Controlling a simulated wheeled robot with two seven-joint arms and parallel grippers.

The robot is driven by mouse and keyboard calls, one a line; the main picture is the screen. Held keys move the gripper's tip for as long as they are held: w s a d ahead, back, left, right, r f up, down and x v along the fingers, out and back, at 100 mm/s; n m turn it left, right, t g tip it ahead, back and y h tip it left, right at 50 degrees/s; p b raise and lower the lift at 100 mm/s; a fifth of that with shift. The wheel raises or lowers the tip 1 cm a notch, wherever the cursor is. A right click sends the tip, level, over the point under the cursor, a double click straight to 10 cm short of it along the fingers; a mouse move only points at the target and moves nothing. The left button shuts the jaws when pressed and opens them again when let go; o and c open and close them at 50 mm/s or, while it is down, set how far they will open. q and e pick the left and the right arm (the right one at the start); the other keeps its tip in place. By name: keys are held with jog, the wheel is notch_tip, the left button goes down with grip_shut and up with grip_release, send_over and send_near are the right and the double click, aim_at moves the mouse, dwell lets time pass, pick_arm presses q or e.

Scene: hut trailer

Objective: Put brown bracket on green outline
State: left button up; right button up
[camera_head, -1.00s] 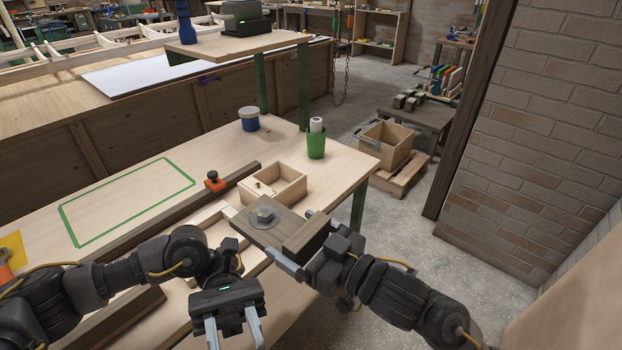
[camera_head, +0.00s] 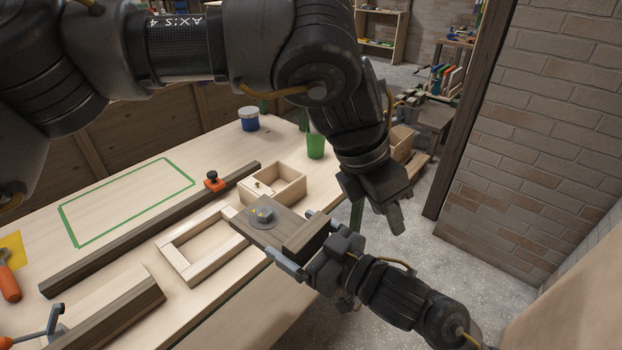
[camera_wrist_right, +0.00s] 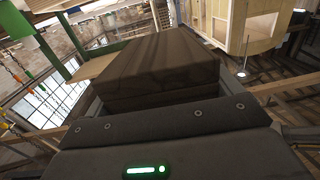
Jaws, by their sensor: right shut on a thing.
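The brown bracket (camera_head: 283,216), a dark wooden plate with a raised block at one end, is between the fingers of my right gripper (camera_head: 301,239) near the table's right edge. A grey disc with a bolt (camera_head: 264,215) is on its plate. In the right wrist view the bracket (camera_wrist_right: 160,62) fills the space ahead of the gripper. The green outline (camera_head: 136,215) is an empty rectangle on the table at the left. My left gripper (camera_head: 394,216) is above and to the right of the bracket, pointing down; its finger gap is not clear.
A dark bar with an orange clamp (camera_head: 214,183) lies between the outline and a pale wooden frame (camera_head: 176,258). A small open box (camera_head: 285,176), green cup (camera_head: 315,146) and blue pot (camera_head: 249,120) stand behind. An orange-handled tool (camera_head: 9,285) lies at the left.

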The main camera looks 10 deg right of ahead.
pick_arm(q)
jog(key=w+a+r+n+t+y, duration=0.1)
jog(key=w+a+r+n+y, duration=0.1)
jog(key=w+a+n+y, duration=0.3)
pick_arm(e)
jog(key=shift+s+a+r, duration=0.15)
pick_arm(q)
jog(key=n, duration=0.1)
send_near(307, 230)
notch_tip(307, 230, down, 11)
jog(key=shift+w+a+f, duration=0.1)
jog(key=shift+a, duration=0.05)
jog(key=shift+c, duration=0.2)
